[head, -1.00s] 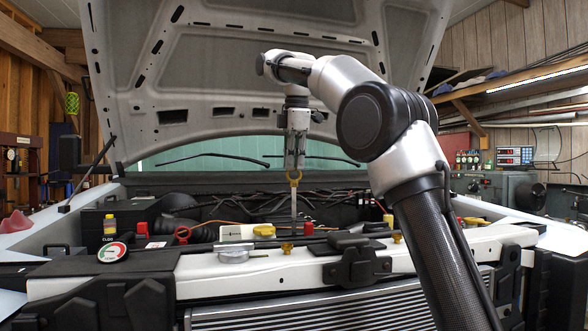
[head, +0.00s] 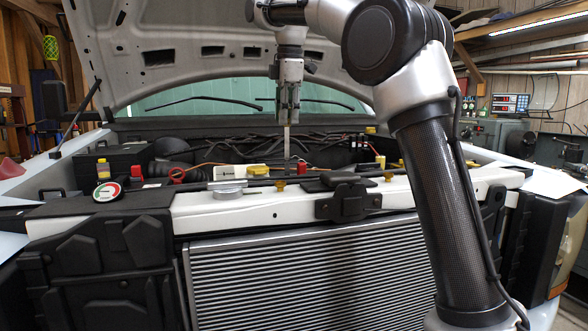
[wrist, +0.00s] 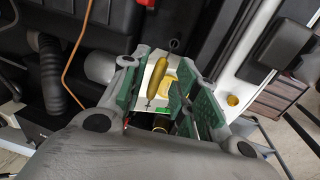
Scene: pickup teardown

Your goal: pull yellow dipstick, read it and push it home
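The fingers stand apart, with a gap on either side of the handle. In the head view my gripper (head: 288,118) points down over the engine bay. A thin upright grey rod (head: 287,145) runs down from there to the engine. I cannot tell how deep the dipstick sits, and its lower end is hidden.
A white front crossmember (head: 300,212) with a black latch (head: 348,198) lies above the radiator (head: 310,280). A yellow cap (head: 257,170), a silver cap (head: 229,189) and a red-green gauge (head: 107,191) are nearby. The raised hood (head: 200,30) hangs behind my arm.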

